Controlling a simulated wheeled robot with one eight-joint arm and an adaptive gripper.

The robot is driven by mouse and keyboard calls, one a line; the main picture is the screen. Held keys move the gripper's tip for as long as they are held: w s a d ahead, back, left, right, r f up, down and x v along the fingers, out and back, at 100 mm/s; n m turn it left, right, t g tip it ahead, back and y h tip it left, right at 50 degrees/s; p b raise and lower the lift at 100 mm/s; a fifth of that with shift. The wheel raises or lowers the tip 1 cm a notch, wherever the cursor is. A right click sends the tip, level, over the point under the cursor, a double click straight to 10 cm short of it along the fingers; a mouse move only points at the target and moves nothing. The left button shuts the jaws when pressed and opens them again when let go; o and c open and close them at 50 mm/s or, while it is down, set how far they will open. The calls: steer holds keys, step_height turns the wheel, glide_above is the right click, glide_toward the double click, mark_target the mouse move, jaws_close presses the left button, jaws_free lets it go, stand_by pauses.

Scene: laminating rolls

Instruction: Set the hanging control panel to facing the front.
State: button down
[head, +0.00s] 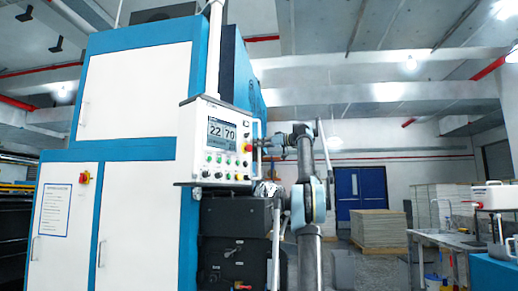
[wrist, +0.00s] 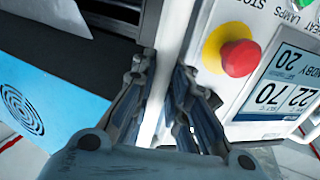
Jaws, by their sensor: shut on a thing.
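The hanging control panel (head: 199,113) is a white box with a screen reading 22 and 70, a red button and rows of coloured knobs. It hangs from a white vertical pole (head: 214,50) in front of the blue and white machine, its face seen at a slight angle in the head view. My gripper (wrist: 165,70) is shut on the white handle bar (wrist: 174,30) at the panel's side. In the head view my gripper (head: 263,145) reaches the panel's right edge. The wrist view shows the red button (wrist: 240,58) close beside my fingers.
The machine cabinet (head: 135,92) fills the left, close behind the panel. A dark unit (head: 232,220) stands below the panel. Stacked sheets (head: 379,228), a blue door (head: 361,190) and a worktable (head: 450,238) are farther off on the right. Open floor lies between.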

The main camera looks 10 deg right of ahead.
steer(key=shift+a, duration=0.15)
steer(key=c, duration=1.6)
jaws_free()
steer(key=shift+a, duration=0.1)
steer(key=v, duration=1.2)
steer(key=shift+w, duration=0.15)
